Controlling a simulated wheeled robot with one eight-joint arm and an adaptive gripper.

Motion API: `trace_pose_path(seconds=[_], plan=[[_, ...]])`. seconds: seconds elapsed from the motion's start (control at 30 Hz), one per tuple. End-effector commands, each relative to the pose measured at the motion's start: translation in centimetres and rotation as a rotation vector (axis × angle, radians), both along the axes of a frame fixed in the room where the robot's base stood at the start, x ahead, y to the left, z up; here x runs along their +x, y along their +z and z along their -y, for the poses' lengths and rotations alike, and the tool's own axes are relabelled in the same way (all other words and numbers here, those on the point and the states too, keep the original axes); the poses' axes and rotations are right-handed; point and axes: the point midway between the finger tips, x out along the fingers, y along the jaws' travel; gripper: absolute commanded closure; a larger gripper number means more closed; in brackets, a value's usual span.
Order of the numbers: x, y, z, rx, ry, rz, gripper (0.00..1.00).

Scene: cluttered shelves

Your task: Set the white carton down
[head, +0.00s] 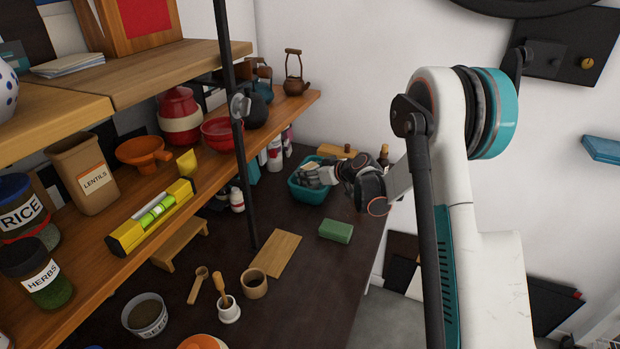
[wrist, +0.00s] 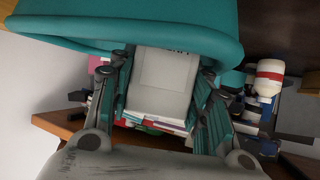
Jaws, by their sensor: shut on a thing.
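The white carton (wrist: 160,85) is between the fingers of my gripper (wrist: 162,100) in the wrist view, with dark lettering at its upper edge. My gripper is shut on it. The rim of a teal tub (wrist: 60,35) cuts across the top of the carton there, so part of the carton is hidden. In the head view my gripper (head: 322,174) is at the teal tub (head: 312,195) on the dark worktop; I cannot clearly make out the carton from there.
A green block (head: 336,231) and a wooden board (head: 276,254) lie in front of the tub. Bottles (head: 274,154) stand behind it to the left. A black shelf post (head: 240,150) rises left of it.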

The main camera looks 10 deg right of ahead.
Motion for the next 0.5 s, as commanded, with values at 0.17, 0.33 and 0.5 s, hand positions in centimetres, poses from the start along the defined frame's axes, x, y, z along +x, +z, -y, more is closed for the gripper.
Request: trace_pose_path(seconds=[0.17,0.33,0.5], plan=[[-0.04,-0.55,-0.01,0.0,0.0,0.0,0.8],[-0.03,-0.65,-0.01,0.0,0.0,0.0,0.8],[-0.03,-0.83,-0.01,0.0,0.0,0.0,0.46]])
